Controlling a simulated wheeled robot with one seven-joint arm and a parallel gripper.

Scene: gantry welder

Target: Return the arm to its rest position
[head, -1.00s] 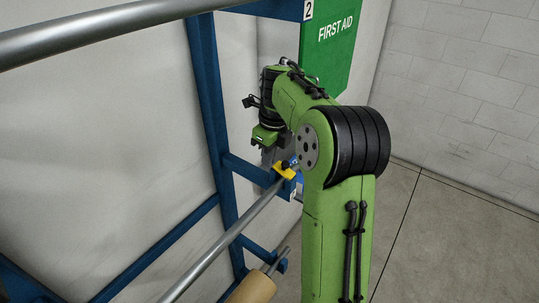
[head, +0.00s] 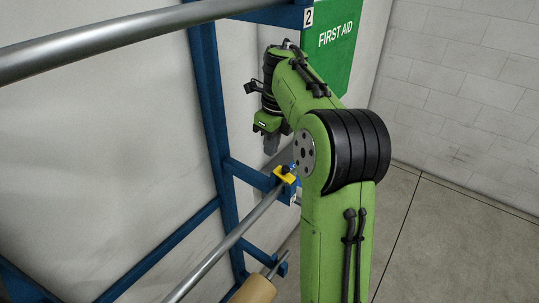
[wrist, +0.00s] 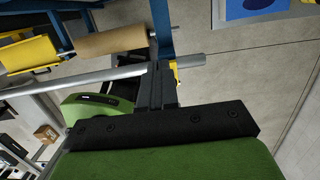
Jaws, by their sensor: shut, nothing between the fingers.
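My green arm rises in the head view and bends over toward the blue rack. My gripper (head: 271,143) hangs from its end, pointing down, close to the rack post and above the end of a long metal bar (head: 228,242). In the wrist view my gripper (wrist: 162,68) shows its dark fingers together with nothing between them. The bar (wrist: 75,80) passes beside the fingers there, and I cannot tell how far apart they are.
The blue rack (head: 213,100) carries another bar (head: 110,33) at the top left. A yellow piece (head: 285,175) sits at the lower bar's end, with a brown roll (head: 252,290) below. A green first aid panel (head: 335,55) hangs behind. Floor (head: 440,240) is clear at right.

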